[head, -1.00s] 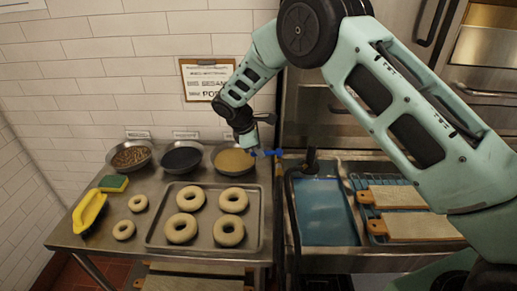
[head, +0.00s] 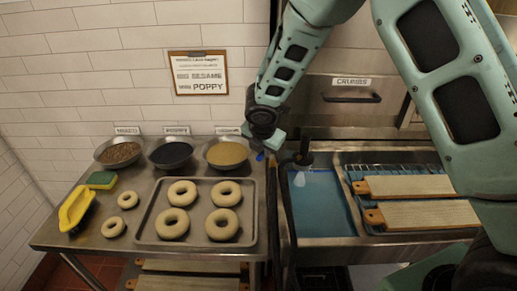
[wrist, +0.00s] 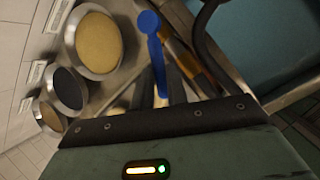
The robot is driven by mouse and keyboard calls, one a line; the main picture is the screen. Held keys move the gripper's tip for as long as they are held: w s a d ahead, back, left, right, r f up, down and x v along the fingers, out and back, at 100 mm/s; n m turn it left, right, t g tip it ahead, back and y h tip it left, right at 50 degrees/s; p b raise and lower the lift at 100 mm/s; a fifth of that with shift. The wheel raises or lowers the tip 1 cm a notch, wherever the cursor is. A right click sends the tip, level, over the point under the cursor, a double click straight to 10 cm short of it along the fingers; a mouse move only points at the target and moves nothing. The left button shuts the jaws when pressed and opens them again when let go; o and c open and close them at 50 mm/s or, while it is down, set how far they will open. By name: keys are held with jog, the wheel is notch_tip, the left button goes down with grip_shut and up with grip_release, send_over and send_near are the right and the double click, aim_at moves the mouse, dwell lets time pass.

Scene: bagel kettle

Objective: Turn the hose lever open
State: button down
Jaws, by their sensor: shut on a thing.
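The blue hose lever (wrist: 155,52) runs down between my gripper's fingers in the wrist view, its round end clear of them. A small blue part of the lever (head: 260,157) shows below my gripper (head: 268,147) in the head view. My gripper, also in the wrist view (wrist: 165,92), is shut on the lever. A brass-coloured pipe (wrist: 188,58) lies just right of the lever. The black hose (head: 287,205) runs beside the sink and also shows in the wrist view (wrist: 204,28). The fingers hide the lever's lower end.
The blue-bottomed sink (head: 325,215) lies right of the lever, with a pale patch (head: 299,179) near the black spout (head: 304,148). A bowl of sesame (head: 227,153) stands close on the left. A tray of bagels (head: 198,240) and wooden boards (head: 430,213) lie either side.

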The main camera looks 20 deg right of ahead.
jog(key=d+n, duration=0.1)
jog(key=s+n+y, duration=0.1)
jog(key=n, duration=0.1)
jog(key=shift+s+d+r+y, duration=0.1)
jog(key=shift+d+y, duration=0.2)
jog(key=shift+d, duration=0.05)
jog(key=shift+s+d+n+y+p, duration=0.15)
jog(key=shift+d+n+y+p, duration=0.15)
jog(key=shift+n, duration=0.45)
jog(key=shift+s+d+n+y+p, duration=0.1)
jog(key=shift+d+n+y+p, duration=0.2)
jog(key=shift+n, duration=0.45)
jog(key=shift+d, duration=0.1)
jog(key=c, duration=1.4)
grip_release()
jog(key=p+v, duration=0.3)
jog(key=v, duration=0.2)
jog(key=p+v, duration=0.3)
jog(key=v, duration=0.3)
jog(key=p+v, duration=0.3)
jog(key=v, duration=0.3)
jog(key=shift+s, duration=0.35)
